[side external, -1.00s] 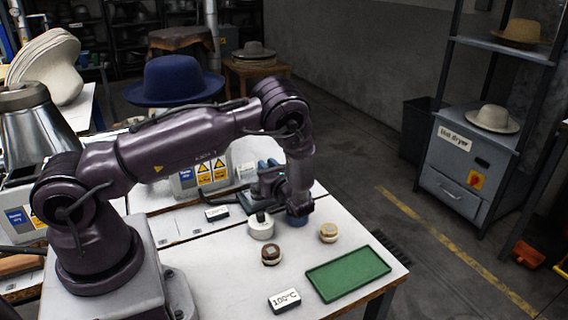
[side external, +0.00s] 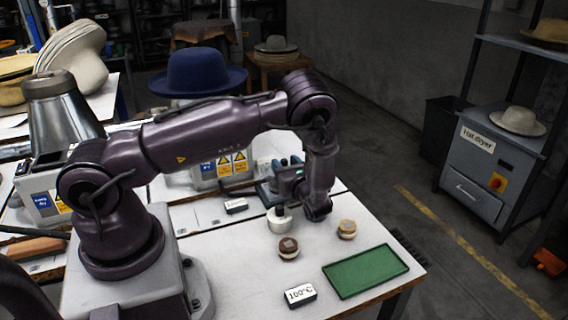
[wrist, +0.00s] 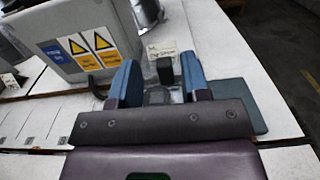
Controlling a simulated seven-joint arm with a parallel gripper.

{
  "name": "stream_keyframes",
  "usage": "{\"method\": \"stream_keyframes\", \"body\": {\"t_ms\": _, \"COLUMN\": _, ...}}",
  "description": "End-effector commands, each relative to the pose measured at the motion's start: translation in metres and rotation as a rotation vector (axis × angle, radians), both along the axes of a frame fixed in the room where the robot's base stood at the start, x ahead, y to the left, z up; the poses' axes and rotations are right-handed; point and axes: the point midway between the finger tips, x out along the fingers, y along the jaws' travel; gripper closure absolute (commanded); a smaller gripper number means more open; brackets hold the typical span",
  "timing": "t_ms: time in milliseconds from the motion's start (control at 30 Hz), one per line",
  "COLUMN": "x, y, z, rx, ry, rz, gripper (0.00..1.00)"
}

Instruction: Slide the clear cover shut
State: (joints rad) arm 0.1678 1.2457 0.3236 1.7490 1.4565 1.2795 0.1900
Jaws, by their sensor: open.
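My gripper (wrist: 160,80) has its two blue fingers spread on either side of a small dark upright block (wrist: 164,69), which looks like a handle. A see-through grey piece, perhaps the clear cover (wrist: 158,96), shows between the fingers; its outline is hard to make out. I cannot tell whether the fingers touch the block. In the side view my gripper (side external: 277,184) points left, low over the teal-grey plate (side external: 243,192) beside the machine with warning labels (side external: 225,168). The cover is not clear there.
A white round piece (side external: 279,221), a brown-topped piece (side external: 288,248) and a tan-topped piece (side external: 346,229) stand near my wrist. A green tray (side external: 366,271) and a "100°C" block (side external: 300,294) lie at the front. A small label block (side external: 236,206) is left of the plate.

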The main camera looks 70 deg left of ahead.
Motion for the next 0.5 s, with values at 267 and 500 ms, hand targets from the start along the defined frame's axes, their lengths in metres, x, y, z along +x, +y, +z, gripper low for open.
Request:
{"method": "stream_keyframes", "body": {"t_ms": 267, "x": 0.001, "y": -0.061, "z": 0.000, "rx": -0.001, "ry": -0.001, "rz": -0.004, "gripper": 0.57}}
{"method": "stream_keyframes", "body": {"t_ms": 500, "x": 0.000, "y": -0.104, "z": 0.000, "rx": 0.000, "ry": 0.000, "rz": -0.001, "gripper": 0.57}}
